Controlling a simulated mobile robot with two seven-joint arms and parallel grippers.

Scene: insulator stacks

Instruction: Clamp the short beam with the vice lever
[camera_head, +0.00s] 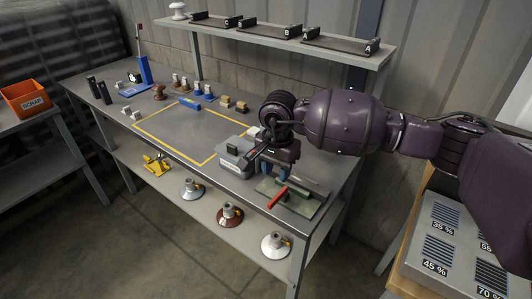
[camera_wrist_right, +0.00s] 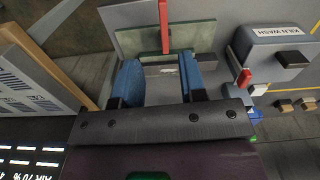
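The vice stands at the front right of the bench, a greenish base (camera_head: 307,208) with a grey bar-like part (camera_head: 308,184) and a red lever (camera_head: 277,197). The red lever (camera_wrist_right: 164,28) also shows at the top of the right wrist view, over the greenish plate (camera_wrist_right: 130,42). My right gripper (camera_head: 275,171) is just behind and left of the vice, pointing down. In the wrist view its blue fingers (camera_wrist_right: 160,80) are well apart, with grey surface between them and nothing clearly gripped. I cannot clearly tell the short beam from the vice parts. My left gripper is out of view.
A grey box labelled KILN WASH (camera_wrist_right: 285,48) stands close beside the right gripper. A yellow-outlined area (camera_head: 172,147) lies mid-bench, with small blocks behind it. A raised shelf (camera_head: 270,37) runs along the back. Several insulators sit on the lower shelf (camera_head: 250,206).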

